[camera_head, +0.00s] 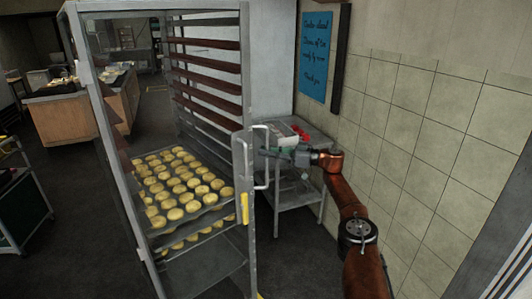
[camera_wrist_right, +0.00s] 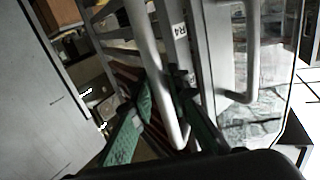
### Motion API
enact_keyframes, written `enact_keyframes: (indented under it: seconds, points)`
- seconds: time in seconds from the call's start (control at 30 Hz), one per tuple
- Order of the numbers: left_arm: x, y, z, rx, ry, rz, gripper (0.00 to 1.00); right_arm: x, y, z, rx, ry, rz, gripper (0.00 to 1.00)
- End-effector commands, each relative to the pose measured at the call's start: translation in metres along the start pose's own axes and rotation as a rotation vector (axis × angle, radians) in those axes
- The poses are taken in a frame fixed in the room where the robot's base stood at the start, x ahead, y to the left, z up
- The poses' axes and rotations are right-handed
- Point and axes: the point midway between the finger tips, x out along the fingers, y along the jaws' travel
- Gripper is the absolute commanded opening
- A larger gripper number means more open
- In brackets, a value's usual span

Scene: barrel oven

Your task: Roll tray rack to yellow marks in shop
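The tray rack (camera_head: 248,105) is a tall metal frame standing upright in the middle of the head view. Round pale buns (camera_head: 180,186) fill a lower tray, with more on a tray beneath it. White handles (camera_head: 262,178) stick out from its right front post. My right gripper (camera_head: 268,153) reaches in from the right at handle height. In the right wrist view, a grey handle bar (camera_wrist_right: 150,50) passes between the green fingers of the right gripper (camera_wrist_right: 163,78); whether they press on it is unclear. My left gripper is out of view. A small yellow patch shows on the floor (camera_head: 260,296).
A metal side table (camera_head: 297,195) with containers stands behind my right gripper, against the tiled wall (camera_head: 400,130). A blue sign (camera_head: 315,55) hangs there. A wooden counter (camera_head: 62,120) is at the back left and a dark cart (camera_head: 25,205) at the left. Dark floor is open between.

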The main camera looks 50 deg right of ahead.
Motion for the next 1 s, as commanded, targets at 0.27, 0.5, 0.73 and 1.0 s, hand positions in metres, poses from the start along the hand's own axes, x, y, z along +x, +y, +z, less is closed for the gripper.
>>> enact_keyframes:
  seconds: [0.27, 0.5, 0.73, 1.0]
  points:
    - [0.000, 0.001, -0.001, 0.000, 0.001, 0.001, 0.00, 0.000, 0.000, 0.000, 0.000, 0.000, 0.000, 0.30]
    - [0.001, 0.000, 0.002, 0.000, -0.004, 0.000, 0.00, -0.001, 0.000, 0.001, 0.000, -0.001, -0.001, 0.30]
    - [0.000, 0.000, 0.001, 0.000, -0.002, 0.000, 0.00, -0.021, 0.000, 0.002, -0.001, -0.005, 0.000, 0.30]
    - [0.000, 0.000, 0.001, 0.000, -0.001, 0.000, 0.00, -0.060, 0.000, 0.002, 0.001, -0.005, 0.000, 0.30]
